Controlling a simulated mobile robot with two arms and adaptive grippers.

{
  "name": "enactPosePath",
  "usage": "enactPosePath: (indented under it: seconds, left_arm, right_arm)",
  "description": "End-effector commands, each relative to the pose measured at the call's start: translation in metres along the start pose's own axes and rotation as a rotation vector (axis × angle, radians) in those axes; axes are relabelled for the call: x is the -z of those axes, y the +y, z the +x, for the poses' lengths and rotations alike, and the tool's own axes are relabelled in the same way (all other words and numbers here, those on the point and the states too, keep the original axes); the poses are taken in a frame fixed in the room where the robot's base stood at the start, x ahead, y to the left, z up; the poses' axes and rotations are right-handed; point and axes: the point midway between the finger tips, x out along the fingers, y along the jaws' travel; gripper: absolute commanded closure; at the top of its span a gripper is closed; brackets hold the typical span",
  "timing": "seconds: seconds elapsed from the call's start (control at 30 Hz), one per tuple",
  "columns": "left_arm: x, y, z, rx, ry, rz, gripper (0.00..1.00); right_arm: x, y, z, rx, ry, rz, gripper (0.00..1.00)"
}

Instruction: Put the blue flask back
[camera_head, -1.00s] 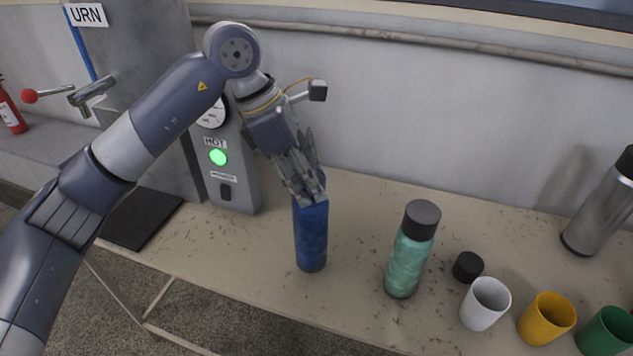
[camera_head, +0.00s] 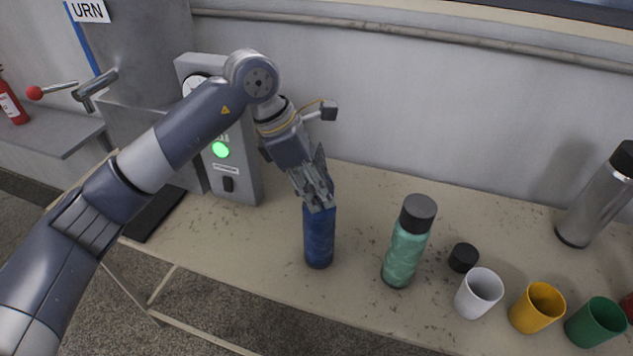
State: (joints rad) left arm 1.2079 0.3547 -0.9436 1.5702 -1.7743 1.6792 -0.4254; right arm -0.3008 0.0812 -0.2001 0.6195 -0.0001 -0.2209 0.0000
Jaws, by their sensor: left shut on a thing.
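The blue flask (camera_head: 319,240) is upright at the middle of the table, left of the green flask. My left gripper (camera_head: 319,200) is shut on the top of the blue flask from above, and its fingers hide the flask's top. I cannot tell whether the flask's base touches the table or is just above it. My right gripper is not in view.
A green flask with a dark cap (camera_head: 407,243) stands to the right. Beyond it are a loose black cap (camera_head: 463,257), white cup (camera_head: 478,293), yellow cup (camera_head: 537,308), green cup (camera_head: 595,322) and steel flask (camera_head: 596,199). A black mat (camera_head: 154,214) lies left, by the urn.

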Motion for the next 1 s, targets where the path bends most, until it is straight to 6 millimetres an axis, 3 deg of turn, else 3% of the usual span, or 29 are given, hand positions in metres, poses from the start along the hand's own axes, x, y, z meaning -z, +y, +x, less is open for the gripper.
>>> enactPosePath:
  seconds: [0.27, 0.3, 0.37, 0.83, 1.0]
  left_arm:
    - [0.000, 0.001, 0.002, -0.003, -0.004, 0.002, 1.00]
    - [0.001, 0.000, 0.003, 0.000, 0.000, 0.000, 0.52]
    - [0.001, 0.000, 0.002, 0.000, 0.000, 0.000, 0.39]
    - [0.000, 0.001, -0.005, -0.003, -0.001, 0.000, 0.39]
    - [0.001, 0.001, -0.035, -0.006, -0.001, 0.001, 0.39]
  right_arm:
    - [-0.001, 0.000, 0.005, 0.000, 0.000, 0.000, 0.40]
    - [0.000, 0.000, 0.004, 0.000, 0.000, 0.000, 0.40]
    - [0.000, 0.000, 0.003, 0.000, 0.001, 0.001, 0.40]
    - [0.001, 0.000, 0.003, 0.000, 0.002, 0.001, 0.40]
    - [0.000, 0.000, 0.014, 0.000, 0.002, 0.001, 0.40]
